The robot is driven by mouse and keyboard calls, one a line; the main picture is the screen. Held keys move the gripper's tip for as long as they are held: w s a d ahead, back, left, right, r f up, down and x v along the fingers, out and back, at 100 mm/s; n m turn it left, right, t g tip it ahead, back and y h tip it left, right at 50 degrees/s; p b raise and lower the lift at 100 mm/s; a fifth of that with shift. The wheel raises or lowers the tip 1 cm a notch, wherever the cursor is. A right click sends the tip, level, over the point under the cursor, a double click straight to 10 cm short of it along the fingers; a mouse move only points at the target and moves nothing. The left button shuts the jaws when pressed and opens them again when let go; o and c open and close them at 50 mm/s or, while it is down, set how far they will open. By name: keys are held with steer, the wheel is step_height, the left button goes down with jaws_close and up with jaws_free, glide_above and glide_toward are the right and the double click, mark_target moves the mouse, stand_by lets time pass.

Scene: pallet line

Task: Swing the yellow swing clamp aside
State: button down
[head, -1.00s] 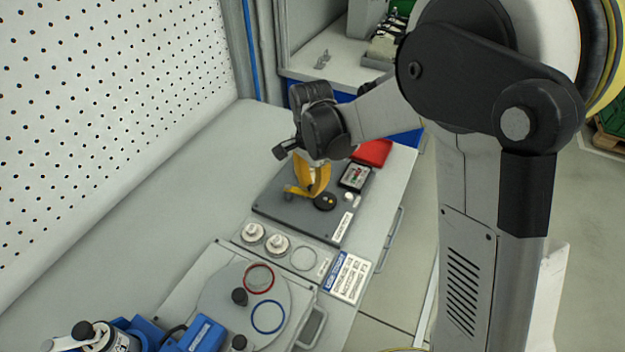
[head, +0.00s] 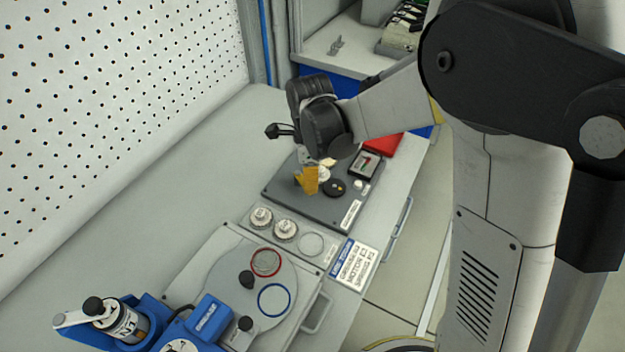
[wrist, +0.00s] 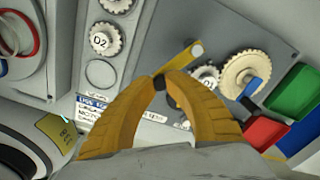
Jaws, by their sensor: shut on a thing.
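The yellow swing clamp (wrist: 180,58) is a short bar on the dark grey plate (wrist: 228,22) in the wrist view. One end is at a round grey pivot, and a dark knob is at the other end. My gripper (wrist: 161,82) has its two orange-yellow fingers closed around the knob end. In the head view my gripper (head: 309,191) reaches down over the left part of the plate, and I cannot make out the clamp apart from the fingers. A cream gear (wrist: 246,75) sits near the pivot, with another part marked 01 partly hidden behind a finger.
Red (wrist: 265,133) and green (wrist: 296,91) bins stand beside the plate. A grey strip with round knobs (head: 285,229) and a turntable (head: 228,278) lie nearer. A blue device (head: 207,318) is at the front. The bench left of the plate is clear, up to the perforated wall.

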stand_by(0.5)
steer(key=c, duration=1.3)
jaws_free()
steer(key=shift+a, duration=0.1)
step_height(320, 180, up, 12)
steer(key=s+d+r+n+t, duration=0.2)
steer(key=s+d+n+t, duration=0.5)
steer(key=s+d+n, duration=0.8)
steer(key=n, duration=0.3)
steer(key=shift+d+r, duration=0.25)
steer(key=shift+r, duration=0.05)
